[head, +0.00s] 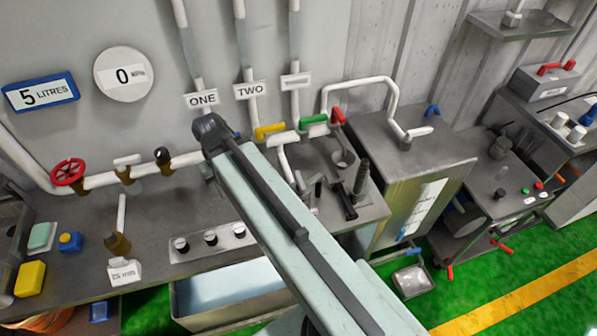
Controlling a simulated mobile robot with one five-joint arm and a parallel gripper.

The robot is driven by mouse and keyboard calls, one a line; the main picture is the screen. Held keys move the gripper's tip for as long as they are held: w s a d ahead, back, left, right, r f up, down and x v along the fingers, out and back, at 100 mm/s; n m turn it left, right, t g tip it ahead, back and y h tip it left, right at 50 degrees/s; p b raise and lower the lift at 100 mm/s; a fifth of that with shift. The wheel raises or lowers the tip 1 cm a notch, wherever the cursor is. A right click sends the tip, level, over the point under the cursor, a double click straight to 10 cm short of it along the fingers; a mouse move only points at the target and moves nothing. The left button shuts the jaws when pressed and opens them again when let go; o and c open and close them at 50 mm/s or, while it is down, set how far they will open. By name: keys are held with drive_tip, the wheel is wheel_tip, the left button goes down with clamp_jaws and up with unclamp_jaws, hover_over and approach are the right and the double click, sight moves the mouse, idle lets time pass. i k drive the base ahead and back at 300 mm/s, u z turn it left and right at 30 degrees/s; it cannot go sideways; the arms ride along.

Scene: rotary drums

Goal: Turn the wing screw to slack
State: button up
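I cannot tell for sure which part is the wing screw; no wing shape or slack marking can be read. A brass-coloured fitting (117,244) with a pale upright rod stands on the left of the bench, behind a block marked "25 mm". A dark clamp-like fixture (345,198) stands on the bench right of my arm. My pale arm crosses the middle from the lower right and ends in a dark joint over the bench's back. My gripper is not visible; it may be hidden beyond that joint.
A red handwheel (68,172) and small valves sit on the pipe at the left. Yellow, green and red handles (314,119) are on the wall pipes. Several knobs (210,237) line the bench front. A metal cabinet (405,165) stands right.

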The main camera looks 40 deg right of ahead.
sight(300, 187)
drive_tip(key=k, duration=1.65)
drive_tip(key=u, duration=1.05)
drive_tip(key=i, duration=1.45)
drive_tip(key=u, duration=0.05)
